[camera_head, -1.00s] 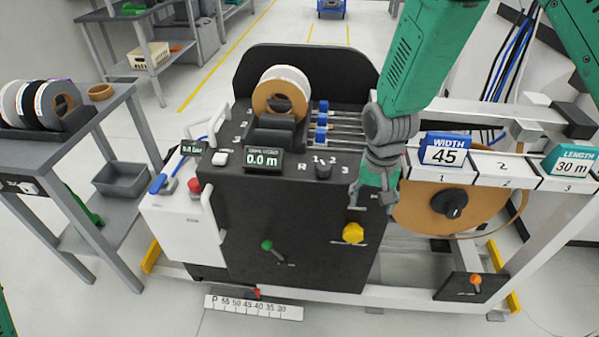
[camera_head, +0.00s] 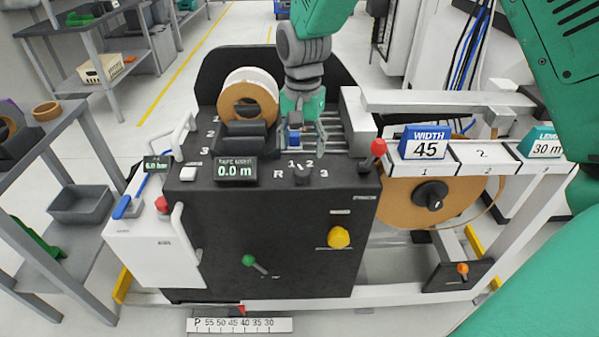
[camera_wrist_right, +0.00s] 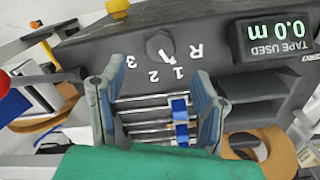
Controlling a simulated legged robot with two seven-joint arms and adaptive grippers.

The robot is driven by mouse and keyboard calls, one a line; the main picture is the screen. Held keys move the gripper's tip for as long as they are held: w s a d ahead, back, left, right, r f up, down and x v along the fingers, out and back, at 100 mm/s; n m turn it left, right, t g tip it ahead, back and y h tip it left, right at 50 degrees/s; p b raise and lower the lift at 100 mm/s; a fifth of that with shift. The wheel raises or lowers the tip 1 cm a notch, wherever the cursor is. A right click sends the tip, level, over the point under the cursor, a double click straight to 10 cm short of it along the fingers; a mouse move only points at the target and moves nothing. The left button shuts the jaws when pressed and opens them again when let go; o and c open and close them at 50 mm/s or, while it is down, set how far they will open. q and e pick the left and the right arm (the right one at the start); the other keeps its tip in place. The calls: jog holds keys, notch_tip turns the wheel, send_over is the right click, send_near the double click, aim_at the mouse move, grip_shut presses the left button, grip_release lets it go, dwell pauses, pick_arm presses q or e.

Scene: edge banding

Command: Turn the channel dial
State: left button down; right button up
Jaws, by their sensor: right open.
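The channel dial (camera_head: 303,172) is a small dark knob on top of the black machine, ringed by the marks R, 1, 2 and 3. In the right wrist view the dial (camera_wrist_right: 160,45) sits beyond the fingers, nearer the machine's edge. My right gripper (camera_head: 305,140) points down just behind the dial, over the metal rods and blue clamps. In the wrist view its two fingers (camera_wrist_right: 160,85) are apart, with a blue clamp (camera_wrist_right: 180,121) showing between them. They do not appear to touch the dial. My left gripper is out of view.
The tape display (camera_head: 236,170) reads 0.0 m, left of the dial. A red-knobbed lever (camera_head: 378,148) stands to the right. Tape rolls (camera_head: 249,98) sit behind the display. A yellow knob (camera_head: 339,237) and green lever (camera_head: 250,261) are on the front face.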

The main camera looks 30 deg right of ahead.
aim_at(302, 170)
notch_tip(302, 170, down, 7)
jog(key=shift+d+r+b, duration=0.1)
jog(key=shift+r+b, duration=0.1)
jog(key=shift+b, duration=0.25)
jog(key=shift+a+f, duration=0.2)
jog(key=shift+f, duration=0.35)
jog(key=shift+d, duration=0.15)
jog(key=c, duration=1.1)
